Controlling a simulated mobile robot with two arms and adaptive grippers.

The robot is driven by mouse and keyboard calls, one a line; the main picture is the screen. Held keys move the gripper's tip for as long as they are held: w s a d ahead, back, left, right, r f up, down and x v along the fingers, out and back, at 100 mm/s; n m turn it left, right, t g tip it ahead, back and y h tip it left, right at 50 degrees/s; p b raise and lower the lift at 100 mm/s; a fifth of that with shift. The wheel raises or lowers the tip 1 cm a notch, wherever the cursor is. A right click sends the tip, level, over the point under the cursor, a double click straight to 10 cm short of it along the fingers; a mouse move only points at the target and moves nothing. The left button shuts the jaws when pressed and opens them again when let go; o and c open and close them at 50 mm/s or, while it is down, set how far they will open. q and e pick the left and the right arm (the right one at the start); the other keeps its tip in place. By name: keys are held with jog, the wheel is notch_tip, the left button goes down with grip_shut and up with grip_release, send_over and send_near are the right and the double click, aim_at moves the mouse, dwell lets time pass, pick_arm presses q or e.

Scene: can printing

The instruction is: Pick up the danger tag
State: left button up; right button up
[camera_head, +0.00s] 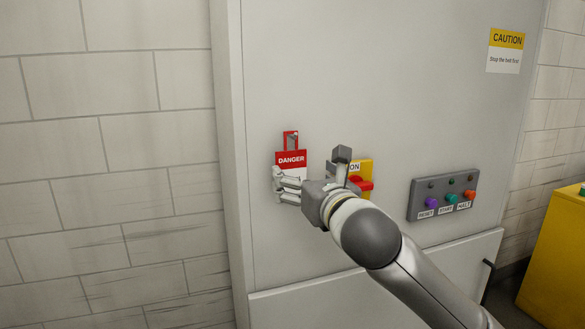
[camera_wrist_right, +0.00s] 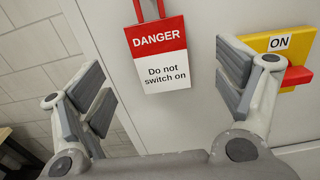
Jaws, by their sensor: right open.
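The danger tag (camera_head: 291,158) is a red and white card reading "DANGER", hanging by a red strap from a small hook on the grey cabinet. In the right wrist view the tag (camera_wrist_right: 157,60) hangs upright and reads "Do not switch on". My right gripper (camera_head: 280,184) is at the tag's lower part in the head view and covers some of it. In the right wrist view my right gripper (camera_wrist_right: 165,90) is open, with one finger on each side of the tag and gaps between them and the card. My left gripper is not in view.
A yellow switch plate marked "ON" (camera_head: 364,167) with a red handle (camera_head: 361,184) sits just right of the tag, partly behind my right gripper. A button panel (camera_head: 443,195) is further right. A caution sign (camera_head: 505,50) is at upper right. A yellow box (camera_head: 555,260) stands at the right edge.

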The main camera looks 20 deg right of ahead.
aim_at(291, 165)
jog(key=w, duration=0.2)
jog(key=shift+w+a, duration=0.2)
jog(key=shift+w, duration=0.1)
jog(key=shift+w+r+p, duration=0.15)
jog(key=shift+w+p, duration=0.4)
jog(key=shift+p, duration=0.1)
jog(key=w+p, duration=0.1)
jog(key=w, duration=0.2)
jog(key=shift+w, duration=0.55)
jog(key=shift+s, duration=0.1)
jog(key=shift+c, duration=0.8)
jog(key=c, duration=0.8)
